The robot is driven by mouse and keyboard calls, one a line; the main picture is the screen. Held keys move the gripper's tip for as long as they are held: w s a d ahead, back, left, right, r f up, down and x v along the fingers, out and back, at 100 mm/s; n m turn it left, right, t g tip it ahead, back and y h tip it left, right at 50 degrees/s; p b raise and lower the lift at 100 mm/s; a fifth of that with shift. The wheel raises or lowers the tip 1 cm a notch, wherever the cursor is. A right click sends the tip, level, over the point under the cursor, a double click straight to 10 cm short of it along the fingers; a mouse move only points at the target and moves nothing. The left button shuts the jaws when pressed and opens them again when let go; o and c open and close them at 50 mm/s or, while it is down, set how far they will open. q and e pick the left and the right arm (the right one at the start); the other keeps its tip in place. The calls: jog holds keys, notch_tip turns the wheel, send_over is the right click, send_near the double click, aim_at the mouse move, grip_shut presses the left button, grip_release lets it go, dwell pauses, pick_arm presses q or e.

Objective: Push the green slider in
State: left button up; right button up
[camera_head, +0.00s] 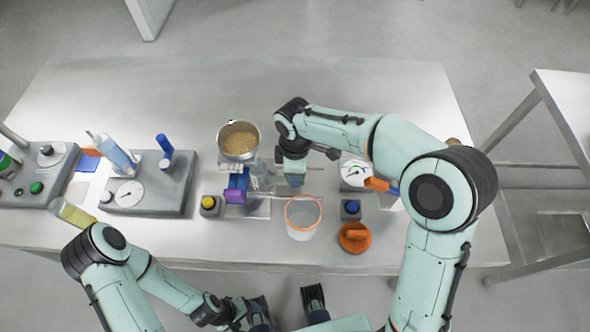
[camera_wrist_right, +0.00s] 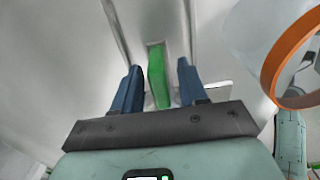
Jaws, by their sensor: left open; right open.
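The green slider (camera_wrist_right: 157,78) shows in the right wrist view as an upright green bar in a pale slotted housing. It stands between the two blue fingers of my right gripper (camera_wrist_right: 156,88), with visible gaps on both sides. My right gripper is open. In the head view my right gripper (camera_head: 293,178) is over the middle of the table, and I cannot make out the slider there. My left gripper (camera_head: 288,308) is open and empty, low in the head view in front of the table's near edge.
An orange-rimmed clear container (camera_head: 302,232) stands close to my right gripper. A bowl of grain (camera_head: 238,141) and a yellow button (camera_head: 209,204) are to the left. A blue button (camera_head: 351,208) and orange knob (camera_head: 354,237) are to the right. The table's back is clear.

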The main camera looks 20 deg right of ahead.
aim_at(275, 175)
grip_shut()
jog(key=shift+w+a+p, duration=0.3)
jog(key=shift+a+p, duration=0.05)
jog(key=shift+a, duration=0.55)
jog(key=shift+w+a+p, duration=0.25)
jog(key=shift+a+p, duration=0.1)
jog(key=shift+a, duration=0.55)
grip_release()
jog(key=shift+d, duration=0.1)
